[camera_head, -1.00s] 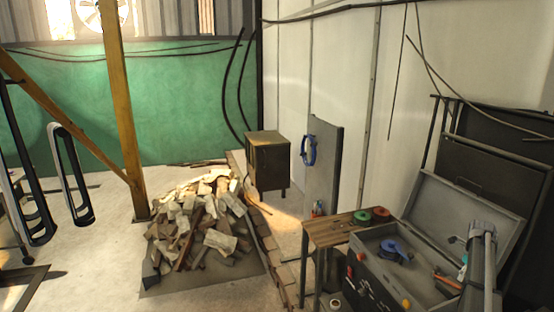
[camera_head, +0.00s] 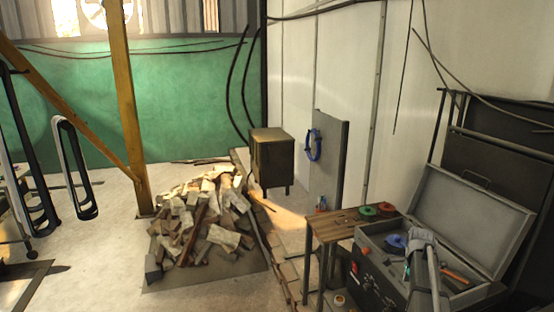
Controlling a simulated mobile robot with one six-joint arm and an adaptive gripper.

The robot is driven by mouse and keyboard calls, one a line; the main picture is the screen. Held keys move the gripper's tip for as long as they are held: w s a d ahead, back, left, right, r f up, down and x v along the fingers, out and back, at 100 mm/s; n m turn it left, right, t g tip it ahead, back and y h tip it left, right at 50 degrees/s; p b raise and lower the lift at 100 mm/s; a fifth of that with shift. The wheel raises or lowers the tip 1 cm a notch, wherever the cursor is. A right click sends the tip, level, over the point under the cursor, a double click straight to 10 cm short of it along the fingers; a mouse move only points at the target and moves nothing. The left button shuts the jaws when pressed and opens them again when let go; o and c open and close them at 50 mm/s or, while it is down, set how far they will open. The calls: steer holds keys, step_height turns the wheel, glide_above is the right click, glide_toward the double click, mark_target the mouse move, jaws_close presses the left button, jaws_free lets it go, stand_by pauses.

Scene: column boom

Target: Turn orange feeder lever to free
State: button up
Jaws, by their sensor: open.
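I cannot make out an orange feeder lever in this view. A small orange-handled tool (camera_head: 456,277) lies in the open toolbox (camera_head: 376,277) at the lower right, but nothing shows that it is a lever. A grey jointed part of my own arm rises from the bottom edge in front of the toolbox and hides part of its inside. I cannot make out my gripper or its fingers.
A wooden bench (camera_head: 340,226) with green and red rings stands beside the toolbox. A rubble pile (camera_head: 205,215) lies mid-floor before a cabinet (camera_head: 272,155). A yellow post (camera_head: 127,110) and black loops (camera_head: 76,165) are left. Floor (camera_head: 100,260) is open at lower left.

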steer(key=s+a+f+n+b, duration=0.2)
steer(key=s+a+n, duration=0.3)
steer(key=a, duration=0.5)
steer(key=s+a+f+n+b, duration=0.1)
steer(key=s+a+f+n, duration=0.1)
steer(key=s+a+n, duration=0.4)
steer(key=s+a+f+n+b, duration=0.2)
steer(key=s+a+n, duration=0.3)
steer(key=a+n, duration=0.4)
steer(key=a, duration=0.4)
steer(key=shift+s+a+b, duration=0.35)
steer(key=shift+s+a, duration=0.05)
steer(key=shift+f, duration=0.1)
steer(key=shift+c, duration=0.3)
